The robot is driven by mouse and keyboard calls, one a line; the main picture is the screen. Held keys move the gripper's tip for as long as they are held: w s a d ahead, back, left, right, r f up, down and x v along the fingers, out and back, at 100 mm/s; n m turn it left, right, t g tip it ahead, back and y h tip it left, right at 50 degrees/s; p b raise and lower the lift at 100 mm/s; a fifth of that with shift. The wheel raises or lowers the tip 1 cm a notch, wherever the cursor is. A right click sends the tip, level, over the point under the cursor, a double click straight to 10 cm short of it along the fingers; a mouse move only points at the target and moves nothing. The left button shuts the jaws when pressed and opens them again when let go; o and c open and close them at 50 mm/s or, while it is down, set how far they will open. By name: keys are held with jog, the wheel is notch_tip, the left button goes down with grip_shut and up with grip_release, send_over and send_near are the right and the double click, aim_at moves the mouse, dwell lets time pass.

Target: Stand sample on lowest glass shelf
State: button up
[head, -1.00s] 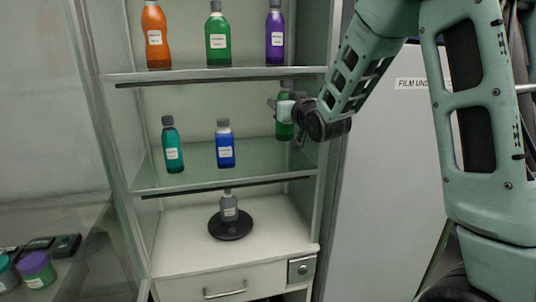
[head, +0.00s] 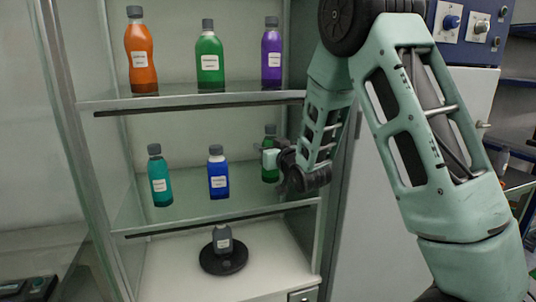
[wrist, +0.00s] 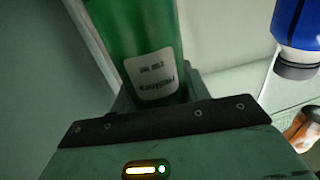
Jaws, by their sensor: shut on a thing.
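A green bottle (head: 269,155) with a grey cap and white label is held by my gripper (head: 276,160) at the right side of the cabinet. In the wrist view the green bottle (wrist: 146,45) lies between the jaws, its label upside down. It looks upright, over the lower glass shelf (head: 180,218); I cannot tell whether its base touches the glass. A teal bottle (head: 160,180) and a blue bottle (head: 218,176) stand on that shelf to its left. The blue one also shows in the wrist view (wrist: 298,25).
The upper glass shelf (head: 200,101) holds an orange bottle (head: 140,55), another green bottle (head: 209,58) and a purple bottle (head: 271,58). The cabinet's right side is close to my gripper.

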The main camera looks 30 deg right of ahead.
jog(key=shift+f, duration=1.05)
jog(key=shift+f, duration=0.2)
jog(key=o, duration=1.2)
jog(key=shift+r, duration=0.2)
